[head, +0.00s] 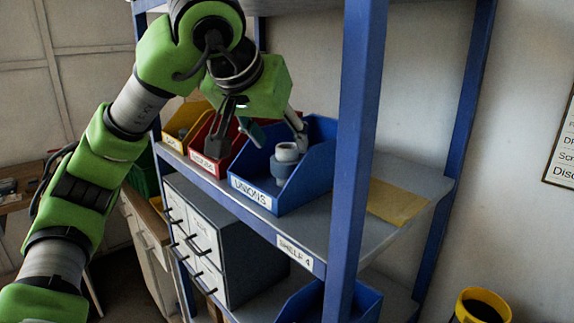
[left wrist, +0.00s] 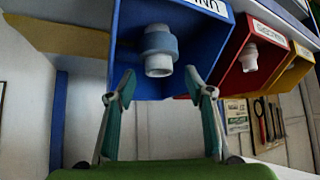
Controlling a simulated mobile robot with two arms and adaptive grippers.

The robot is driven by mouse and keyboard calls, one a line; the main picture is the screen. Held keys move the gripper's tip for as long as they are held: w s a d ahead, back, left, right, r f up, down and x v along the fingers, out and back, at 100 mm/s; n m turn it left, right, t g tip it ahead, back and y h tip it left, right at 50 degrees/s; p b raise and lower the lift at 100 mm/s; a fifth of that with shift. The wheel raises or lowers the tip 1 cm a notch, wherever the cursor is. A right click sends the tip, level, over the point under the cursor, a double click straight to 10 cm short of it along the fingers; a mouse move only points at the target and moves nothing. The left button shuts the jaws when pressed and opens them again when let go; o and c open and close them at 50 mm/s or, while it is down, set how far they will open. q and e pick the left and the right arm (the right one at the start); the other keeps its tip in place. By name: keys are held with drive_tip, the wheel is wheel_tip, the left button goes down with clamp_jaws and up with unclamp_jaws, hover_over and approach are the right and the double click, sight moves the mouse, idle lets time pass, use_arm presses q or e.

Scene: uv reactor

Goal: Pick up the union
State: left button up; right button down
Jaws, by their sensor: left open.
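The union (head: 287,157) is a pale fitting with a grey-blue collar. It stands upright in the blue bin labelled UNIONS (head: 253,197) on the shelf. My left gripper (head: 260,138) is open and empty at the bin, its fingers spread near the union. In the left wrist view the picture is turned over; the union (left wrist: 158,50) shows beyond and between the open fingertips of the left gripper (left wrist: 160,84), apart from them. The blue bin (left wrist: 218,8) surrounds the union. My right gripper is not in view.
A red bin (head: 208,163) and a yellow bin (head: 172,140) stand left of the blue bin. A blue shelf post (head: 354,160) rises at the right front. A yellow-brown sheet (head: 396,201) lies on the shelf at right. Grey drawers (head: 225,260) stand below.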

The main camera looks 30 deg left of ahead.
sight(286, 147)
use_arm(q)
drive_tip(key=x, duration=0.4)
drive_tip(key=shift+w+d, duration=0.1)
drive_tip(key=shift+w, duration=0.2)
drive_tip(key=shift+w+f+p, duration=0.1)
drive_tip(key=shift+f+p, duration=0.15)
drive_tip(key=shift+p, duration=0.05)
drive_tip(key=p+x, duration=0.1)
drive_tip(key=x, duration=0.4)
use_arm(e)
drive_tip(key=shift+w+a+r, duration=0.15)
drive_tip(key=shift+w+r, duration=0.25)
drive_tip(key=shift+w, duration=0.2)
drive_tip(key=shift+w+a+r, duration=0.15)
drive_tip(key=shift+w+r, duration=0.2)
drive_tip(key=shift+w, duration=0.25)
use_arm(q)
drive_tip(key=c, duration=0.8)
drive_tip(key=shift+c, duration=0.2)
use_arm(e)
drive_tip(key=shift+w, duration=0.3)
